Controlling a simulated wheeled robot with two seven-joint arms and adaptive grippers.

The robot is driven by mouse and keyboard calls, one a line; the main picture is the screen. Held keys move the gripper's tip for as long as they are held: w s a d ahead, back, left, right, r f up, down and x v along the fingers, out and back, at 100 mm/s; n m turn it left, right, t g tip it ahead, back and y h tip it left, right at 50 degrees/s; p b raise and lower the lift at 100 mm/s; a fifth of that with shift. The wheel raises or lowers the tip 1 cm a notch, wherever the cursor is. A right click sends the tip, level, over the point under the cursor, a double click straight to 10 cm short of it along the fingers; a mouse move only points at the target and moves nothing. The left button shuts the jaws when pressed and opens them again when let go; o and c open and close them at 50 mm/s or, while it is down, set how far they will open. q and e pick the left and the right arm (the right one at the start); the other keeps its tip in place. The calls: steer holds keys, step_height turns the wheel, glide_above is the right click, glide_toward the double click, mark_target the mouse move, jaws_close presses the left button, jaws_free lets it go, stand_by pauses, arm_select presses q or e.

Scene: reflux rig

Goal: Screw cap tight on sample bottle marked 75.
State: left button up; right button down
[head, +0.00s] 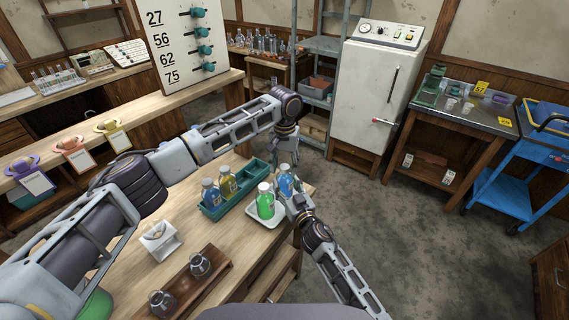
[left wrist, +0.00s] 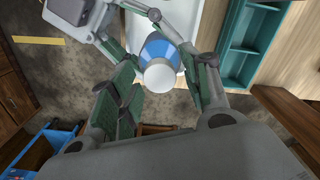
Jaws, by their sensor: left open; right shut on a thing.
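A blue bottle (head: 286,184) stands upright at the right end of the white tray (head: 254,220). A white cap (left wrist: 159,76) sits on its mouth in the left wrist view; how tight it is cannot be seen. My left gripper (head: 285,158) comes down from above, open, and in the left wrist view (left wrist: 168,88) its fingers are on both sides of the cap, without clear contact. My right gripper (head: 291,200) is shut on the blue bottle's body from the side. No number is legible on the bottle.
A green bottle (head: 265,203) stands on the white tray close beside the blue one. A teal rack (head: 212,214) holds another blue bottle (head: 210,193) and a yellow bottle (head: 228,181). A white holder (head: 160,243) and a wooden rack (head: 183,288) with flasks stand on the table nearer me.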

arm_select(q)
jaws_close()
steer(key=shift+m, duration=1)
steer(key=shift+o, duration=0.6)
jaws_free()
steer(key=shift+r, duration=0.1)
step_height(320, 180, up, 12)
